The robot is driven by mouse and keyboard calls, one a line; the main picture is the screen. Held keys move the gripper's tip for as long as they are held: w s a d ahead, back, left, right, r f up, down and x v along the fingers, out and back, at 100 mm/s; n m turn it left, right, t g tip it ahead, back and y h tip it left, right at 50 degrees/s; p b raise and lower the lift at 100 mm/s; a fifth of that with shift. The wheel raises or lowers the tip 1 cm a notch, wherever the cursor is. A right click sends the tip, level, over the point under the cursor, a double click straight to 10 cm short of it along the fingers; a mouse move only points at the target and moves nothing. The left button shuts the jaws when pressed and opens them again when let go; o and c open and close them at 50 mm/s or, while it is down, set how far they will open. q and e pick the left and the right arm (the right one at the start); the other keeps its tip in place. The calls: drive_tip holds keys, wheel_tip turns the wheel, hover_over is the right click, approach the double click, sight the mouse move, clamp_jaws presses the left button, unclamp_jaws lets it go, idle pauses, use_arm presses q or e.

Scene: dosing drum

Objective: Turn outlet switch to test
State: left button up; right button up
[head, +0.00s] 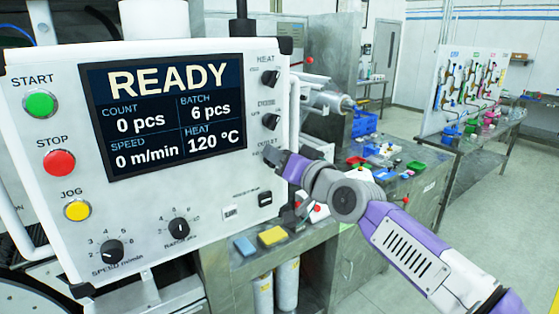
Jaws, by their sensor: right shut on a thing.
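The white control panel (60,240) fills the left of the head view, with a lit display (165,105) reading READY. A column of small black switches runs down its right side, with the heat switch (270,77) at the top and another switch (271,121) below it. My right gripper (272,156) is at the third position, under a small label that seems to read OUTLET. It is shut on the outlet switch, which its fingers hide, so I cannot read its setting. My left gripper is not in view.
Start (40,104), stop (59,162) and jog (77,210) buttons line the panel's left side. Speed (111,251) and batch (179,228) knobs sit below the display. A metal bench (400,205) with coloured parts and bins stands behind my right arm.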

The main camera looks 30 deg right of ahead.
idle(0.4)
drive_tip(key=shift+f, duration=0.1)
drive_tip(key=o, duration=1)
drive_tip(key=shift+o, duration=0.2)
drive_tip(key=s, duration=0.7)
drive_tip(key=shift+s+d, duration=0.3)
